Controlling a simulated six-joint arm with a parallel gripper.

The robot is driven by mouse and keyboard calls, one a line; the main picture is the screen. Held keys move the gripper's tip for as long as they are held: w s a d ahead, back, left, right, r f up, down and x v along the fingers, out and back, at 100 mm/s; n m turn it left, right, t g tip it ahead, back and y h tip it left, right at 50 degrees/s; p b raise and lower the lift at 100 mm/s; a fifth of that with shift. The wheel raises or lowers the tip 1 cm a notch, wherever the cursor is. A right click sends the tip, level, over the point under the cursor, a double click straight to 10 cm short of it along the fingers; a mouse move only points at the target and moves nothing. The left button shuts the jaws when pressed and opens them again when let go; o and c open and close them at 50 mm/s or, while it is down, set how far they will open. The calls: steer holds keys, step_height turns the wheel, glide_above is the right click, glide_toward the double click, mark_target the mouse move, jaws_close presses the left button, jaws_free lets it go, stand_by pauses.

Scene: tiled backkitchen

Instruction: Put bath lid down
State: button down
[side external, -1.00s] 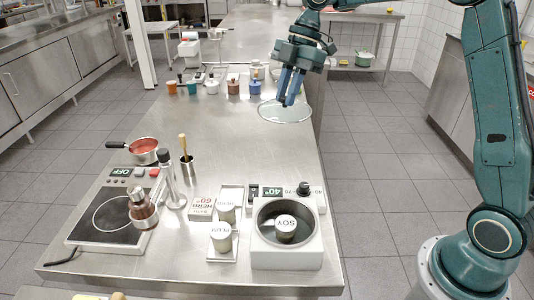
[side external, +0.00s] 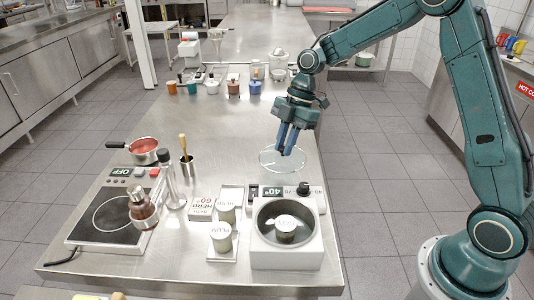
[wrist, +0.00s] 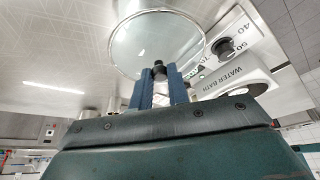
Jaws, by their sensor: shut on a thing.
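The bath lid (side external: 270,161) is a round, clear glass disc with a pale rim and a dark knob. My gripper (side external: 286,151) is shut on the knob and holds the lid above the steel table, just behind the water bath. In the wrist view the lid (wrist: 150,38) spreads beyond the blue fingertips (wrist: 159,72), with the knob between them. The water bath (side external: 307,249) is a white box with a round open well at the front right of the table. A tin labelled SOY (side external: 286,226) stands in the well.
Two tins (side external: 220,237) and a 60° sign (side external: 201,205) stand left of the bath. A hotplate (side external: 110,216) with a metal-topped jar (side external: 142,208) is further left. A red-filled pan (side external: 145,151) and small pots (side external: 233,86) stand behind. The middle of the table is clear.

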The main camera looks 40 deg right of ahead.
steer(key=shift+f, duration=2.15)
steer(key=shift+f, duration=0.15)
steer(key=c, duration=1.3)
jaws_free()
steer(key=shift+c, duration=0.2)
steer(key=v, duration=1.2)
